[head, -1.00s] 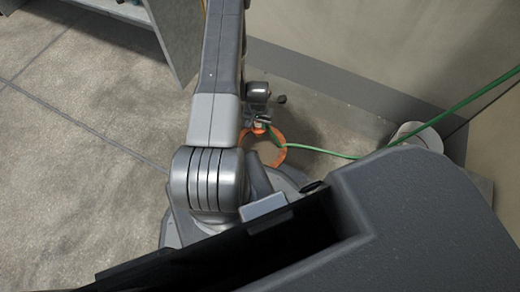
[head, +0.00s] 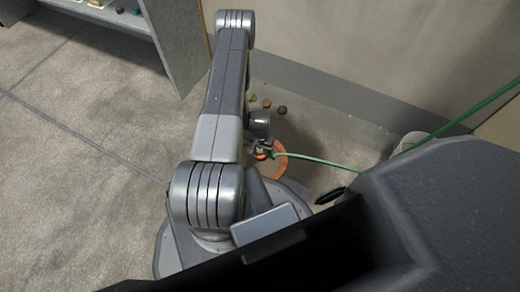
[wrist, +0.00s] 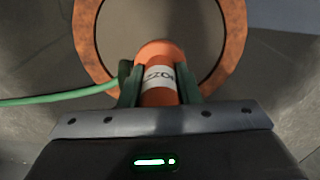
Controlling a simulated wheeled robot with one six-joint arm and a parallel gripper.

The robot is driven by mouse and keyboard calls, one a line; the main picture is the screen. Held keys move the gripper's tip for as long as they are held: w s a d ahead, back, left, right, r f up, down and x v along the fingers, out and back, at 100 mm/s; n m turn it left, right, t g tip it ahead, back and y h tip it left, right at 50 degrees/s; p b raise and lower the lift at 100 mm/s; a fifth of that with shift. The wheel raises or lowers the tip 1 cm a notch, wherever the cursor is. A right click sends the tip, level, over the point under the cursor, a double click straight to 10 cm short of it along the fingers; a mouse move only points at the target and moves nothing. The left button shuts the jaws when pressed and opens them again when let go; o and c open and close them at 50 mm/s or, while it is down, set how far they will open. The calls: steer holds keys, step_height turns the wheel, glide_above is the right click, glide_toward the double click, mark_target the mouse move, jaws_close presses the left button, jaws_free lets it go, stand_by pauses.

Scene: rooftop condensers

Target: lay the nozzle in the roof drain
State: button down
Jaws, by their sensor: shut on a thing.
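The nozzle (wrist: 160,58) is a short orange cylinder with a white printed label, seen in the wrist view between the green fingers. My gripper (wrist: 158,84) is shut on it; the gripper also shows small in the head view (head: 263,152), partly behind my arm. The roof drain is an orange-brown ring (wrist: 88,38) around a grey-brown round middle, and it also shows in the head view (head: 283,165). The nozzle's front end lies over the drain's middle in the wrist view. I cannot tell whether it touches. My arm hides the drain's left side in the head view.
A green hose (head: 318,160) runs from the gripper to the right, past a pale round container (head: 410,141) by the wall. Several small lumps (head: 267,103) lie beyond the drain. A grey shelf unit (head: 172,45) stands at the top left. Open floor lies left.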

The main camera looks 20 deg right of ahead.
steer(key=shift+f, duration=0.15)
steer(key=c, duration=1.1)
jaws_free()
step_height(320, 180, up, 12)
steer(key=p, duration=0.4)
steer(key=shift+r, duration=0.2)
